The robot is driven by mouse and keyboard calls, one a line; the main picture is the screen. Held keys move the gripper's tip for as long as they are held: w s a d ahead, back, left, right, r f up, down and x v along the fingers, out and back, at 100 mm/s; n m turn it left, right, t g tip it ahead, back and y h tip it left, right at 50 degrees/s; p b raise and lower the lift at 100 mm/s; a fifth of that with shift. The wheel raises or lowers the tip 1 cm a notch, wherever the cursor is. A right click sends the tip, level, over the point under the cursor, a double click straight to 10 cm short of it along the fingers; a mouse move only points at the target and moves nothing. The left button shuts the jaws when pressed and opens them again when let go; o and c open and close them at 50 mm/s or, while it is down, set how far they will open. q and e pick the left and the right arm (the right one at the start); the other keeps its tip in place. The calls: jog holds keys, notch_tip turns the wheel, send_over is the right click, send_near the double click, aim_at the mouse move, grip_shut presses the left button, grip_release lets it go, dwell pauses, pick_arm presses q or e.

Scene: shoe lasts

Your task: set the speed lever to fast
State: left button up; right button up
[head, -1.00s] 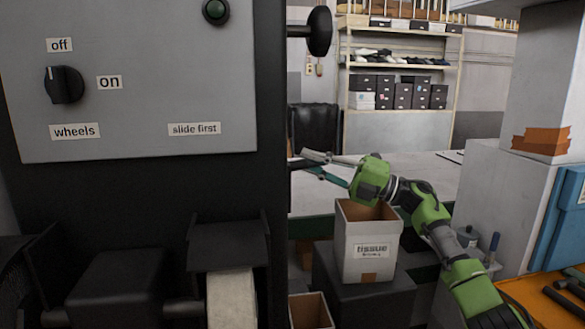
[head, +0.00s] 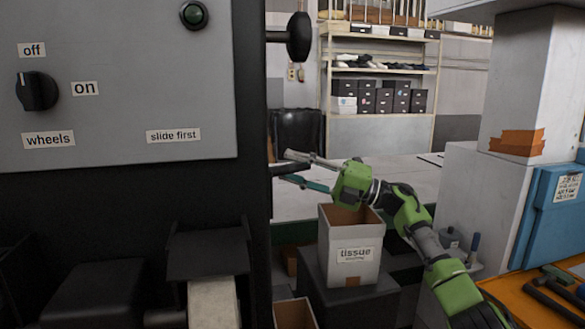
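A dark bar (head: 279,169) sticks out from the right side of the black machine (head: 252,120), and a black round knob on a rod (head: 298,37) sticks out higher up. No label in view marks either as the speed lever. My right gripper (head: 287,167), on a green and black arm from the right, points left at the dark bar. Its two fingers are apart, one above and one below the bar; I cannot tell whether they touch it. My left gripper is out of view.
A tissue bin (head: 352,268) stands below my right gripper. An orange bench with tools (head: 545,290) is at the right.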

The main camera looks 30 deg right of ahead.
jog(key=v, duration=1.1)
jog(key=shift+s+d, duration=0.2)
jog(key=shift+d, duration=0.1)
